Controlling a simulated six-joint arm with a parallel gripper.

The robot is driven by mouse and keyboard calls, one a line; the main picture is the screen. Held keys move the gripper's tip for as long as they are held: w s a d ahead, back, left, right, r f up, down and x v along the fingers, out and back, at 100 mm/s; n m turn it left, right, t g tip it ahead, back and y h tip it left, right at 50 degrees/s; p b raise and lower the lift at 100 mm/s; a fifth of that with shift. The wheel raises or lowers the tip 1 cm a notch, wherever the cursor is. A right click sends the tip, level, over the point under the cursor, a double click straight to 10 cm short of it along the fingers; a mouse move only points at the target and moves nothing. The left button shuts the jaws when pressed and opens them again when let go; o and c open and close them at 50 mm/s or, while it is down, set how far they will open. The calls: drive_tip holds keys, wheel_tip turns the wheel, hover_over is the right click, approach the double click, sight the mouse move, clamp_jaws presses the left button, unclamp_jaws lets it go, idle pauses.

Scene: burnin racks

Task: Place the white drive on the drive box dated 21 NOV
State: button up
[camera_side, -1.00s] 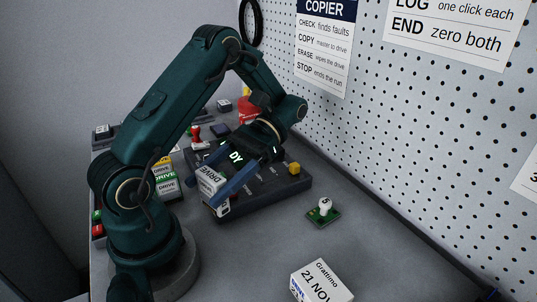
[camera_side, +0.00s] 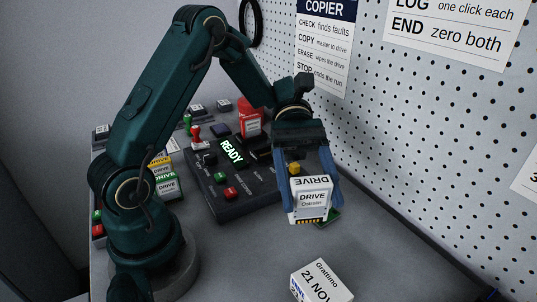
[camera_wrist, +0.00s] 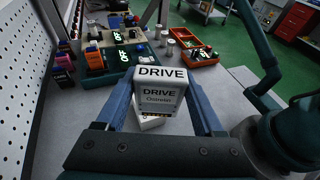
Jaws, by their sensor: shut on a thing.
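My gripper (camera_side: 312,200) is shut on the white drive (camera_side: 310,203), with one blue finger on each side. The drive hangs upright in the air, its "DRIVE" label facing the side camera and its gold contacts at the bottom. In the wrist view the drive (camera_wrist: 159,93) sits between my fingers (camera_wrist: 160,98). The white drive box dated 21 NOV (camera_side: 321,281) lies on the bench at the bottom of the side view, in front of and below the drive, apart from it. A white shape (camera_wrist: 153,125) behind the drive in the wrist view may be this box, mostly hidden.
The copier (camera_side: 222,200) with a lit READY display stands left of the drive. A green board (camera_side: 335,214) is partly hidden behind the drive. Stacked drives (camera_side: 166,187) stand near my base. A pegboard wall (camera_side: 430,130) runs along the right. Bench around the box is clear.

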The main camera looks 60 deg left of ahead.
drive_tip(key=d+f, duration=0.1)
drive_tip(key=d, duration=0.1)
drive_tip(key=d+f, duration=0.1)
drive_tip(key=d, duration=0.1)
drive_tip(key=s+d+f, duration=0.1)
drive_tip(key=d+f, duration=0.1)
drive_tip(key=shift+d, duration=0.25)
drive_tip(key=shift+f, duration=2.05)
drive_tip(key=o, duration=1.4)
drive_tip(key=shift+f, duration=0.1)
